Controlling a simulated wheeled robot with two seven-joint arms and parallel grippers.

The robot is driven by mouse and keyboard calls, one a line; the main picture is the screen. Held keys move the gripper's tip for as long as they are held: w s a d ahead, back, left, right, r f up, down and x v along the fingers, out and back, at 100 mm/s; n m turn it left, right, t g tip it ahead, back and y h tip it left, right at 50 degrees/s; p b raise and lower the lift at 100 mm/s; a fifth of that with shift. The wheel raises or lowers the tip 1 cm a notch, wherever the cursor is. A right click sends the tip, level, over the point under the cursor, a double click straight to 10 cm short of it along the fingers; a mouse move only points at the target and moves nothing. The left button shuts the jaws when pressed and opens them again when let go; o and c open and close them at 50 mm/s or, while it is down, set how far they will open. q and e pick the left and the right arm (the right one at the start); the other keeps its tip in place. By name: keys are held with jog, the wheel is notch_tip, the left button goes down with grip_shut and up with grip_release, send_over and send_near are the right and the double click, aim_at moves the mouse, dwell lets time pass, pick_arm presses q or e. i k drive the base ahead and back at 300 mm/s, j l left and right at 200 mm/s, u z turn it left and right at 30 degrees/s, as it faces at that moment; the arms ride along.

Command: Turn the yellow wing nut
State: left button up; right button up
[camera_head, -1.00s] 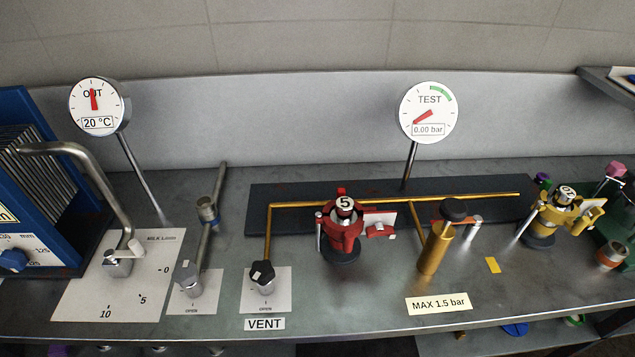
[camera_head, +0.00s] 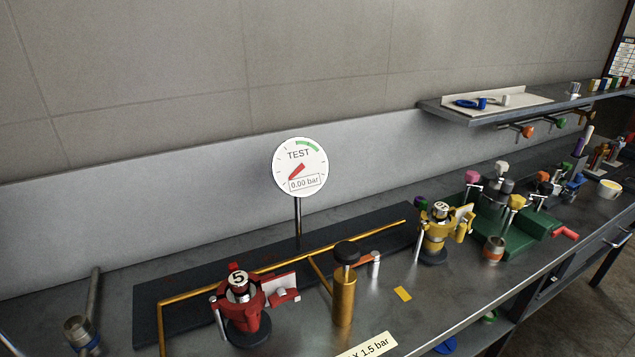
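A yellow clamp (camera_head: 436,243) stands on the steel bench right of centre, around a dark fitting with a numbered white-topped cap. A small yellow part that looks like its wing nut (camera_head: 463,230) sits on the clamp's right side, beside a pale plate. Its exact angle is too small to tell. A similar red clamp (camera_head: 240,311) marked 5 stands at the lower left with a red wing-like part (camera_head: 285,296). Neither of my grippers is in view.
A TEST gauge (camera_head: 300,167) reading 0.00 bar stands behind a gold pipe (camera_head: 290,258). A brass pump (camera_head: 344,298) with a black knob stands between the clamps. A green block (camera_head: 513,236) with coloured knobs lies right of the yellow clamp. A shelf (camera_head: 540,108) overhangs the back right.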

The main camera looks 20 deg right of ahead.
aim_at(467, 220)
jog(key=z, duration=1.6)
